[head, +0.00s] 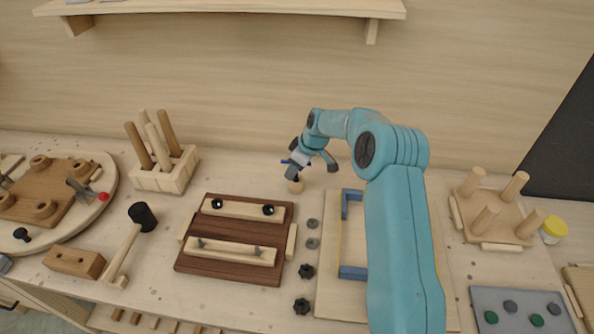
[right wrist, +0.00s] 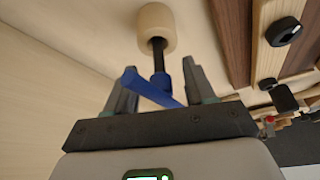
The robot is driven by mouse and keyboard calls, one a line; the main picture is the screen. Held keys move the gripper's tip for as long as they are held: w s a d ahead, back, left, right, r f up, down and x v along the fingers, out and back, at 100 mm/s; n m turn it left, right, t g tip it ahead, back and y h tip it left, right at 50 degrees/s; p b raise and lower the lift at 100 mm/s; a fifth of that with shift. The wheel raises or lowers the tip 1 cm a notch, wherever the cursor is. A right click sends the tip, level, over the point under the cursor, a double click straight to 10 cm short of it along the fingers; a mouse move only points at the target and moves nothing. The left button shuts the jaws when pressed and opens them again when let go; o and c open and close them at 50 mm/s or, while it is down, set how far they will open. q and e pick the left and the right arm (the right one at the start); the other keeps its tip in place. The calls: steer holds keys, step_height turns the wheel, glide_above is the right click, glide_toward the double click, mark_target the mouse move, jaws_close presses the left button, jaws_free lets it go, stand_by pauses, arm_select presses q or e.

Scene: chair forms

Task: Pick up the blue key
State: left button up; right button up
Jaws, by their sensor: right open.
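The blue key (right wrist: 150,88) has a blue crossbar handle and a dark shaft in the right wrist view. The shaft's far end meets the hole of a round pale wooden holder (right wrist: 157,25). In the head view only a small bit of the blue key (head: 286,161) shows beside my gripper, above the wooden holder (head: 295,186). My right gripper (right wrist: 157,78) is open, with its two fingers on either side of the key's handle; I cannot tell whether they touch it. It also shows in the head view (head: 306,166), partly covering the key. My left gripper is not in view.
A dark wooden board (head: 223,265) with pale bars lies left of the holder. A pale board with blue handles (head: 352,272) lies right, under my arm. A shelf (head: 230,8) hangs above.

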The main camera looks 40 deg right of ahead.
steer(key=shift+w+f, duration=0.45)
steer(key=shift+f, duration=0.1)
steer(key=shift+a, duration=0.1)
steer(key=shift+s+a+r, duration=0.1)
steer(key=shift+s+r, duration=0.05)
steer(key=shift+r, duration=0.05)
steer(key=c, duration=0.3)
steer(key=shift+s, duration=0.15)
jaws_close()
steer(key=shift+f, duration=0.1)
